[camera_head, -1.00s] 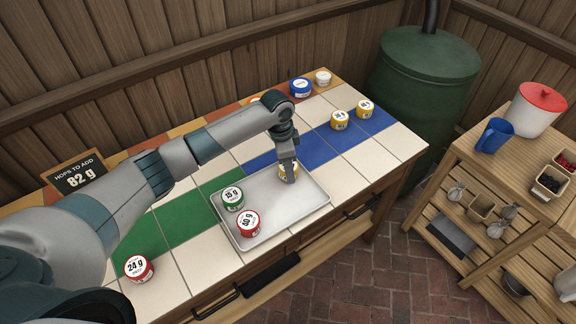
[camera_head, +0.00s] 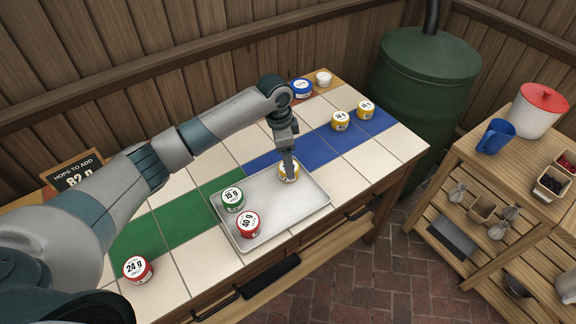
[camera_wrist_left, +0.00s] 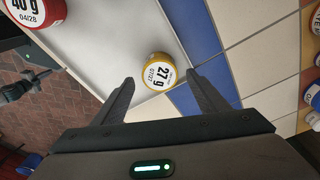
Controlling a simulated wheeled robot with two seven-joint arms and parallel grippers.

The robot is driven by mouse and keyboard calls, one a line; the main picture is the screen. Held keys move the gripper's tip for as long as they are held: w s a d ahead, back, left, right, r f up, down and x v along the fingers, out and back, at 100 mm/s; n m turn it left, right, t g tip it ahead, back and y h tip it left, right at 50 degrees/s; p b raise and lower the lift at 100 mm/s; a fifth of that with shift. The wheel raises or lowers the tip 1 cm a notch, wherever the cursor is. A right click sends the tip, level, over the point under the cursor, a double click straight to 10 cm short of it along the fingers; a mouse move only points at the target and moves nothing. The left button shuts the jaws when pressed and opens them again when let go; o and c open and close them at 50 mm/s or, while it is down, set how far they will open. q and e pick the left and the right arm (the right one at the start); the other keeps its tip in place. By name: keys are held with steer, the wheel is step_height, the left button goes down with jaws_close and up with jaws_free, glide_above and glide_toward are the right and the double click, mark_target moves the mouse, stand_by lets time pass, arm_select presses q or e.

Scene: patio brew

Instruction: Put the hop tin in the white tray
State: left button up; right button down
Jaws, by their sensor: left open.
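The white tray (camera_head: 262,238) lies on the tiled table. A green-sided 15 g tin (camera_head: 232,199) and a red 40 g tin (camera_head: 248,224) stand in its left part. A yellow hop tin (camera_head: 287,176) stands in the tray's far right corner, partly hidden by my left gripper (camera_head: 289,170). In the left wrist view this tin (camera_wrist_left: 158,72) reads 27 g and stands beyond the open fingers (camera_wrist_left: 163,98), between their lines and apart from both.
A red 24 g tin (camera_head: 138,269) stands at the table's near left. Two yellow tins (camera_head: 341,121) stand on or beside the blue tiles. A blue tin (camera_head: 301,88) and a white tin (camera_head: 323,79) stand at the back. A board (camera_head: 75,173) is partly behind my arm.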

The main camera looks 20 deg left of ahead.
arm_select(q)
steer(key=r, duration=0.4)
steer(key=shift+s+a+r+b, duration=0.1)
steer(key=shift+a+r+b, duration=0.15)
steer(key=shift+r+b, duration=0.1)
step_height(320, 180, up, 3)
steer(key=shift+s+a+f, duration=0.1)
steer(key=shift+a, duration=0.05)
arm_select(e)
steer(key=w, duration=0.2)
steer(key=w+a, duration=0.1)
steer(key=shift+f+t, duration=0.3)
steer(key=shift+t, duration=0.1)
steer(key=shift+s+f, duration=0.1)
steer(key=shift+s, duration=0.25)
arm_select(q)
steer(key=shift+s+f, duration=0.1)
arm_select(e)
steer(key=shift+s, duration=0.1)
